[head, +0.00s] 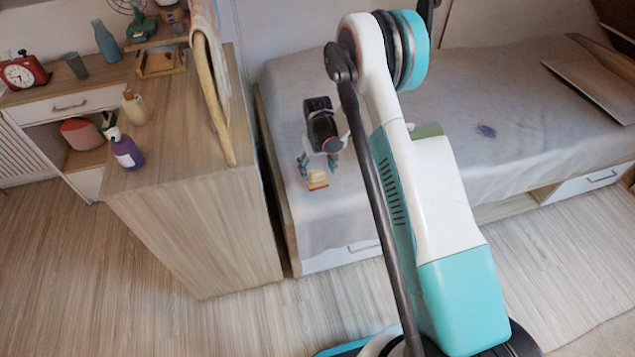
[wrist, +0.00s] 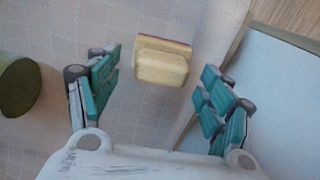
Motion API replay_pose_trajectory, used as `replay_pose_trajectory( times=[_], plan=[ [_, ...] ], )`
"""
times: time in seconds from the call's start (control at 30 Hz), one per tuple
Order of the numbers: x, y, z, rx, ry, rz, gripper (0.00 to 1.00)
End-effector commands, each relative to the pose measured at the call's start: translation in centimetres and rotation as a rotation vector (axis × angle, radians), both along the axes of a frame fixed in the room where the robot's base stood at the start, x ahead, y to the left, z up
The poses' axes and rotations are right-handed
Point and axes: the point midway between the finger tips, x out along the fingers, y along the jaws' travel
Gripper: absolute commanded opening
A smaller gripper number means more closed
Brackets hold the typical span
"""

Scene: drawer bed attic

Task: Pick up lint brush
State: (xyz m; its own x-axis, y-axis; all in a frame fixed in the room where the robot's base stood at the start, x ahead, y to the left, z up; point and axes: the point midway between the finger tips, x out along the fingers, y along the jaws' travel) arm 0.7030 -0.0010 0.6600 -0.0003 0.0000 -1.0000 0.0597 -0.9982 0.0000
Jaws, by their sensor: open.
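A small block-shaped thing, cream-yellow with a reddish edge (head: 317,180), lies on the bed near its left front edge. It also shows in the wrist view (wrist: 162,66), ahead of the fingers and between their lines. It may be the lint brush, but no handle or bristles show, so I cannot tell. My gripper (head: 318,162) is open and empty, with its teal fingers spread to either side in the wrist view (wrist: 160,88). The block appears apart from both fingers, just beyond their tips.
The bed (head: 290,215) has a pale grey cover. A dark green rounded thing (wrist: 20,87) lies left in the wrist view. A dark flat thing (head: 485,131) lies farther right on the bed. A wooden cabinet (head: 190,215) with a purple bottle (head: 126,152) stands left of the bed.

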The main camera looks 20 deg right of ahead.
Motion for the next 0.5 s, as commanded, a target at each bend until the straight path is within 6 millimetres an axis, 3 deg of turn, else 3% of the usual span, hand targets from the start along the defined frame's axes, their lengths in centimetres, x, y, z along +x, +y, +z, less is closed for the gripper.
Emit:
replay_pose_trajectory(
  times=[0.03, 0.17, 0.4, 0.43, 0.5],
  plan=[
    [-0.2, 0.2, -1.2, 0.0, 0.0, 0.001, 0.73],
    [-0.2, 0.1, -2.8, 0.0, 0.0, 0.0, 0.73],
    [-0.2, 0.1, -2.9, 0.0, 0.0, 0.0, 0.73],
    [-0.2, 0.1, -2.9, 0.0, 0.0, 0.0, 0.71],
    [-0.2, 0.1, -2.9, 0.0, 0.0, 0.0, 0.55]
  ],
)
